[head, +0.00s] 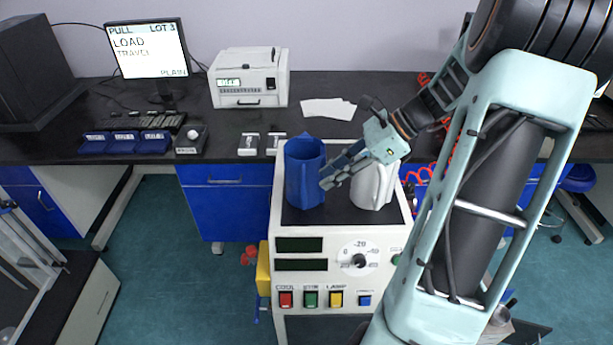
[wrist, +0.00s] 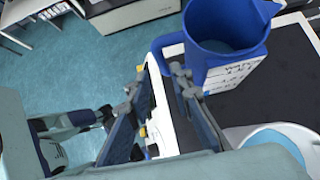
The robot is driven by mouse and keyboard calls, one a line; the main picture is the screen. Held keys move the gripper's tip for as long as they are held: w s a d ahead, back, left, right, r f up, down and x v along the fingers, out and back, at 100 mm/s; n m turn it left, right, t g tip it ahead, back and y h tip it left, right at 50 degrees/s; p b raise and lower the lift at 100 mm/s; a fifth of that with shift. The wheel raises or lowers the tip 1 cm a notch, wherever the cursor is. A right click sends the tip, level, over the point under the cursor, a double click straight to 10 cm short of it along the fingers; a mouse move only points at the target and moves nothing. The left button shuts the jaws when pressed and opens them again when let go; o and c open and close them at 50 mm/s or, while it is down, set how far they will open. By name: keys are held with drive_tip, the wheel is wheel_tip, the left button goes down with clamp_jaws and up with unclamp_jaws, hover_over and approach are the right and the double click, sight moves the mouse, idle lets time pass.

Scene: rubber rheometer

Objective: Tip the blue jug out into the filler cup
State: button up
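The blue jug (head: 304,172) stands upright on the dark top of the instrument, at its left side. In the wrist view the jug (wrist: 232,65) shows its open mouth, a white-marked side and its handle towards the left. What it holds is unclear. My gripper (head: 326,183) is close to the jug's right side in the head view. In the wrist view its fingers (wrist: 157,78) are apart, with the handle just beyond and between the tips; contact cannot be told. A white vessel (head: 370,187) stands right of the jug, partly behind my gripper. I cannot identify the filler cup for sure.
The instrument's front panel (head: 322,264) carries a dial and several coloured buttons. Behind it, the black bench (head: 225,150) holds a monitor (head: 148,50), a white printer-like box (head: 248,78), blue bins (head: 125,143) and papers (head: 328,109).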

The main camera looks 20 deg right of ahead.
sight(303, 204)
drive_tip(key=shift+p+x, duration=0.4)
drive_tip(key=shift+x, duration=4.2)
drive_tip(key=shift+w+d, duration=0.1)
drive_tip(key=shift+c, duration=0.3)
clamp_jaws()
drive_tip(key=shift+w+r, duration=0.1)
